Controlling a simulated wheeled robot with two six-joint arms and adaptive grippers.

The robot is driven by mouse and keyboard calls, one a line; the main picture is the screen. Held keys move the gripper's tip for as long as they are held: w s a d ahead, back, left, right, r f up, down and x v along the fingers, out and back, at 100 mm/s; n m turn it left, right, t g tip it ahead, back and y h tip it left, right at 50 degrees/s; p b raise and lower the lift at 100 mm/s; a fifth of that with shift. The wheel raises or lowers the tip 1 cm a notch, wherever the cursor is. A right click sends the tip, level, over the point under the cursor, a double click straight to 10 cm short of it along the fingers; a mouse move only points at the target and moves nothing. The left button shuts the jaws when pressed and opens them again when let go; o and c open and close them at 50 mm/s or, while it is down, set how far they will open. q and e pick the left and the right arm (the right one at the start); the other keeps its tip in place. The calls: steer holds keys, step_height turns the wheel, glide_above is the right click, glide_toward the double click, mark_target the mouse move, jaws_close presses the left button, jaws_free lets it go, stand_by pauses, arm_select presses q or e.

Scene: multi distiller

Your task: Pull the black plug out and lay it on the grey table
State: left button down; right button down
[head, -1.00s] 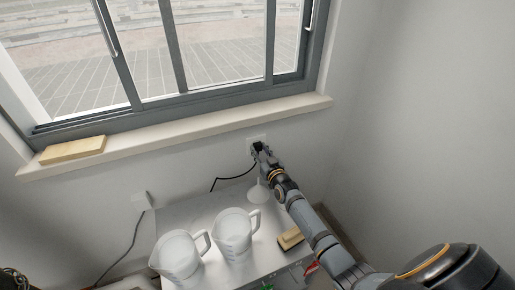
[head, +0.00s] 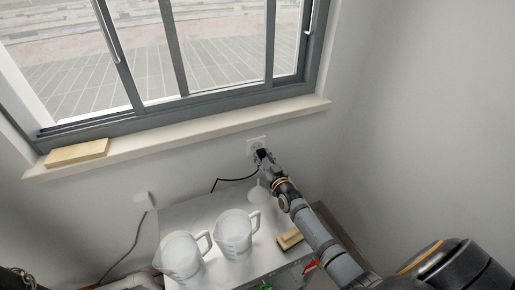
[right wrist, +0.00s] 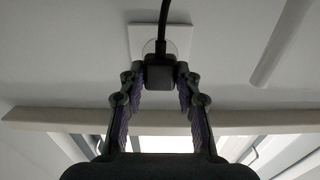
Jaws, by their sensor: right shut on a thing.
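The black plug (head: 262,153) is at the white wall socket (head: 257,142) below the window sill. My right gripper (head: 260,158) is shut on it. In the right wrist view the plug (right wrist: 160,72) sits between the two fingertips, with its black cord running up over the socket plate (right wrist: 142,38). The socket's face shows above the plug in the head view, and the plug seems a little away from it. The grey table (head: 185,215) is below, against the wall. My left gripper is not in view.
Two white jugs (head: 180,256) (head: 234,234) stand on the table. Bare tabletop lies behind the jugs.

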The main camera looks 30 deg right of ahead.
mark_target(262, 152)
steer(key=shift+s+a+p, duration=0.1)
steer(key=shift+s+p, duration=0.75)
steer(key=shift+s, duration=0.5)
steer(key=shift+s+r+p, duration=0.3)
steer(key=shift+r+p, duration=0.55)
steer(key=shift+p, duration=0.2)
steer(key=s+r+p, duration=0.3)
steer(key=r+p, duration=0.2)
steer(key=p, duration=0.2)
steer(key=shift+s+r, duration=0.2)
steer(key=shift+a, duration=0.1)
